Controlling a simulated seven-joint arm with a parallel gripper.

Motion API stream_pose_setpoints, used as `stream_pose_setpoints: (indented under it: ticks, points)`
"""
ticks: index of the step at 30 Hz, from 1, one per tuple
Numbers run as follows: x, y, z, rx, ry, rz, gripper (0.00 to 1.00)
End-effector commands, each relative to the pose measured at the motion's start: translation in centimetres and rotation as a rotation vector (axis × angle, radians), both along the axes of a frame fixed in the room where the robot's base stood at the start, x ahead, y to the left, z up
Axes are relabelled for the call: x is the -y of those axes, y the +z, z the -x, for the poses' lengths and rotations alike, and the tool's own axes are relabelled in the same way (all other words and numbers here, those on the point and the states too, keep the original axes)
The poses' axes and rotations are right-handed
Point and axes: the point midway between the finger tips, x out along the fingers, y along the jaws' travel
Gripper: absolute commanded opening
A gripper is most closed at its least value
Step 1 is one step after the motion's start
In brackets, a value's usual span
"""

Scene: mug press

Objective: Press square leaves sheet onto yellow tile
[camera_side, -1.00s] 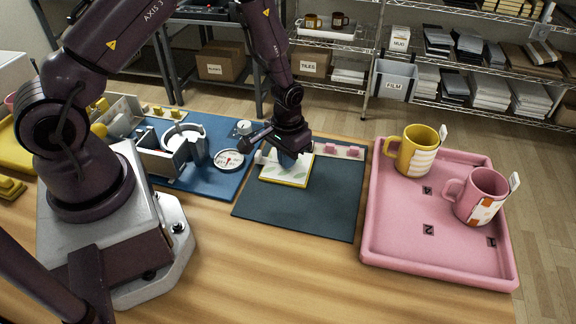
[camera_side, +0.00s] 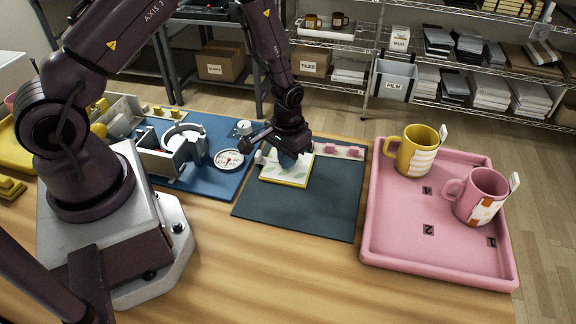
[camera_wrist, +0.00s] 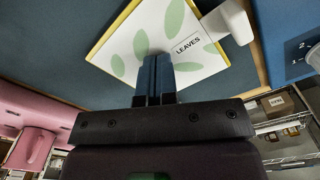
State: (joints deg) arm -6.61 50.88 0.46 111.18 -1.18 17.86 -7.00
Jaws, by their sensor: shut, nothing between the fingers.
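A square white sheet with green leaf shapes and a "LEAVES" label (camera_wrist: 172,30) lies on the yellow tile, whose yellow edge shows around it in the side view (camera_side: 284,182). The tile rests on a dark mat (camera_side: 300,210). My gripper (camera_side: 288,160) is shut and empty, pointing down at the sheet near its far edge. In the wrist view the blue fingertips (camera_wrist: 157,62) are together over the sheet's lower part. They look close to or touching its surface; I cannot tell which. Part of the sheet is hidden behind the fingers.
A pink tray (camera_side: 400,255) at the right holds a yellow mug (camera_side: 407,157) and a pink mug (camera_side: 476,190). A blue mat (camera_side: 210,188) at the left carries a mug press (camera_side: 172,150) and a round dial (camera_side: 229,159). The near half of the dark mat is clear.

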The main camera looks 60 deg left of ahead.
Motion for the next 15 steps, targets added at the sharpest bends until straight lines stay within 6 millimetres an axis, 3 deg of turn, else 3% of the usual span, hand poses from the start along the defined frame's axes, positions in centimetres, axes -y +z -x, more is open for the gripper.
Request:
stream_pose_setpoints:
  ticks: [15]
  points:
    - [0.0, 3.6, 0.0, 0.000, 0.000, 0.000, 0.00]
